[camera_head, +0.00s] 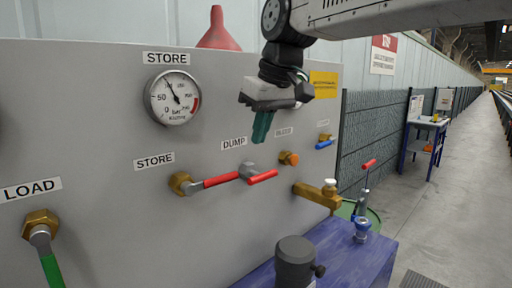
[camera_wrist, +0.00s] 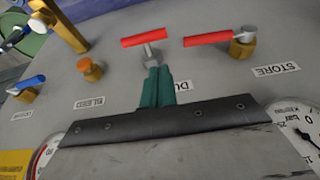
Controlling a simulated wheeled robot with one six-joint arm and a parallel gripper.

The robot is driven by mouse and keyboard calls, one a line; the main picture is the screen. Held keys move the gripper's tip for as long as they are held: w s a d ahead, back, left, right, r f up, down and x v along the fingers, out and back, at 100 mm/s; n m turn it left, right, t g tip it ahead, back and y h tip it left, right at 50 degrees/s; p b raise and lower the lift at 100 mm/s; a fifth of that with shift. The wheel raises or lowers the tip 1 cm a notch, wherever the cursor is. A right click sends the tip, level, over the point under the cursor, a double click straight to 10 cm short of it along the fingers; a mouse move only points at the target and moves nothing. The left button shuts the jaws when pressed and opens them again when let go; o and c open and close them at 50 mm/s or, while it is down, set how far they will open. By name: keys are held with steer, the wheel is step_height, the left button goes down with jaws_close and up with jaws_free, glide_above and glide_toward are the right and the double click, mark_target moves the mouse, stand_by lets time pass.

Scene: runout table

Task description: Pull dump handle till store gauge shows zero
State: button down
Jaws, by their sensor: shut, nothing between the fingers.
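The dump handle (camera_head: 262,177) is a red lever on a grey hub below the DUMP label (camera_head: 233,143); it points right, slightly raised at its end. In the wrist view the handle (camera_wrist: 143,39) lies beyond the fingertips. The store gauge (camera_head: 172,97) is a white dial; its needle points up and slightly left, away from the 0 mark at the bottom. My gripper (camera_head: 262,127) has teal fingers, shut and empty, above the handle in the head view. In the wrist view the shut fingers (camera_wrist: 157,73) overlap the hub's lower edge; contact cannot be told.
The red STORE lever (camera_head: 220,181) sits close left of the dump handle. An orange bleed knob (camera_head: 289,158), a blue lever (camera_head: 325,145) and a brass outlet (camera_head: 316,195) are to the right. A blue bench (camera_head: 375,262) with a dark cylinder (camera_head: 295,262) stands below.

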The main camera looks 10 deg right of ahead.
steer(key=x, duration=0.9)
steer(key=s+d, duration=0.1)
steer(key=s, duration=0.1)
steer(key=shift+s+d, duration=0.35)
steer(key=shift+d, duration=0.05)
steer(key=shift+s+d, duration=0.1)
steer(key=shift+s, duration=0.1)
steer(key=shift+f, duration=0.1)
stand_by(2.2)
stand_by(0.9)
glide_toward(258, 179)
steer(key=v, duration=0.2)
steer(key=shift+s+d+r, duration=0.15)
steer(key=shift+s+r, duration=0.1)
steer(key=shift+r, duration=0.05)
